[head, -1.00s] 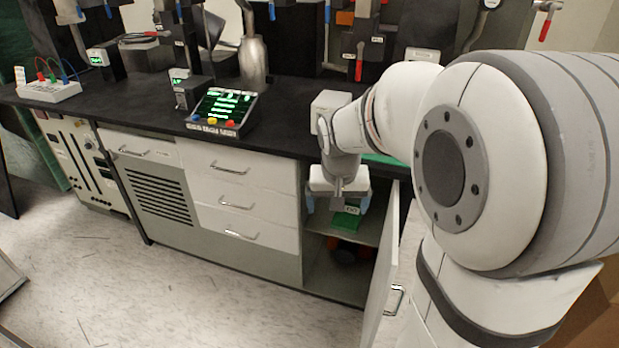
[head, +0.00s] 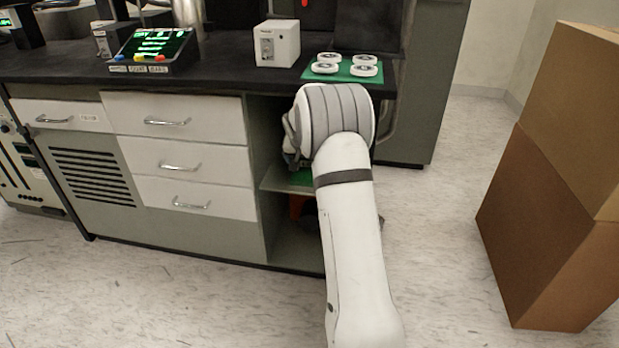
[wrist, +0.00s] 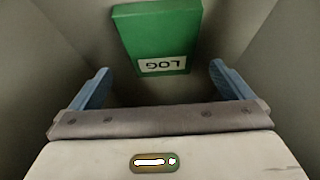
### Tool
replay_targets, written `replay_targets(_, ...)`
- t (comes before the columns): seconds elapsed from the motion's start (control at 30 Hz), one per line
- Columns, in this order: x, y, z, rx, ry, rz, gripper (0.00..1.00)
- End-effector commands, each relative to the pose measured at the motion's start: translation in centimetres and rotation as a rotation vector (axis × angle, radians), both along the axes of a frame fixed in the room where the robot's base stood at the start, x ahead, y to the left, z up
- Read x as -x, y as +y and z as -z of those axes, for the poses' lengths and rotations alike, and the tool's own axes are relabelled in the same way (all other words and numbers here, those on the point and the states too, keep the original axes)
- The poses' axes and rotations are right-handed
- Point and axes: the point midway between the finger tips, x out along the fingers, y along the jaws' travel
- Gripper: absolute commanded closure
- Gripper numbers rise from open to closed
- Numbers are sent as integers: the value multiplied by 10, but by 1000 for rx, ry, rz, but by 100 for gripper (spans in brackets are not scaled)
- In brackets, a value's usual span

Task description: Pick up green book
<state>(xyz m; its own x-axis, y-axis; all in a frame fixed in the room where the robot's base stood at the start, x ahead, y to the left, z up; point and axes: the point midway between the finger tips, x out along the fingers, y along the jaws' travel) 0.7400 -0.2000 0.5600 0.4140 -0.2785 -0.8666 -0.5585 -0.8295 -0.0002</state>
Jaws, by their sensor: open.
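In the wrist view the green book (wrist: 158,32) lies ahead of my gripper (wrist: 158,88), with a white "LOG" label on its near end. The two blue fingers are spread wide, one on each side and short of the book. Nothing is between them. In the head view my gripper is hidden behind my arm, inside the open cabinet bay. A small green patch of the book (head: 302,177) shows on the cabinet shelf (head: 284,183) beside my arm; most of it is hidden.
Cabinet walls stand close on both sides in the wrist view. White drawers (head: 180,165) are left of the bay. Above, the black counter holds a white box (head: 277,44) and a green mat (head: 344,73) with round white pieces. Brown boxes (head: 548,230) stand at right on the floor.

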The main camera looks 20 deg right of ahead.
Motion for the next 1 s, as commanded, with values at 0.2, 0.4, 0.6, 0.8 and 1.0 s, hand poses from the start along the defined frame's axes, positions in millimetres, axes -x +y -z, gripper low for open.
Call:
replay_targets(0.2, -11, -8, 23, 0, 1, 1, 0)
replay_targets(0.4, -26, -16, 46, -1, 3, 3, 0)
replay_targets(0.6, -33, -21, 60, -2, 1, 2, 0)
replay_targets(0.8, -33, -21, 60, -1, 0, 2, 0)
replay_targets(1.0, -33, -21, 60, -2, 1, 2, 16)
